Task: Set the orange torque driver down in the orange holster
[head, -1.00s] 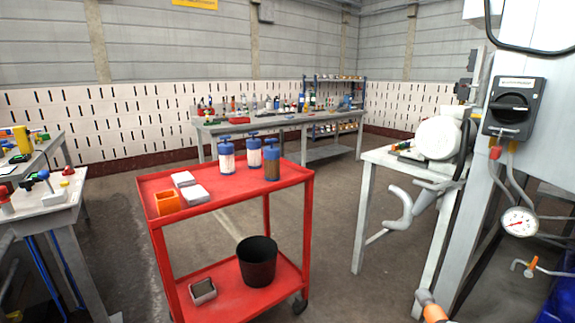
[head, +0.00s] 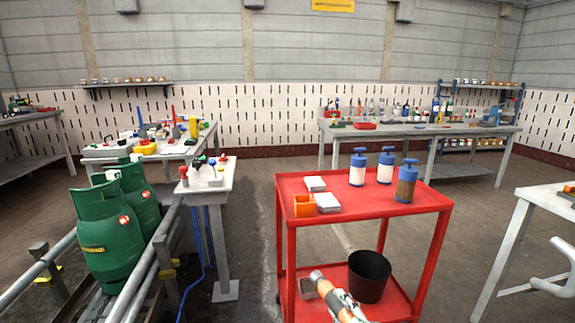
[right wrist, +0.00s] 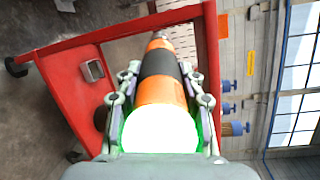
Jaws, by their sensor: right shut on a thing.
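The orange holster (head: 303,206) is a small open box on the front left of the red cart's top shelf. My right gripper (right wrist: 160,92) is shut on the orange torque driver (right wrist: 158,92), which has a black band and a grey tip pointing away from the gripper. In the head view the driver (head: 320,279) shows at the bottom, partly covered by my right gripper (head: 343,302), in front of the cart and below its top shelf in the picture. The driver is apart from the holster. My left gripper is not in view.
The red cart (head: 360,213) carries white boxes (head: 327,203) beside the holster and blue-capped bottles (head: 357,170) further back. A black bin (head: 370,277) stands on its lower shelf. Green gas cylinders (head: 105,235) and a small table (head: 213,185) are on the left.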

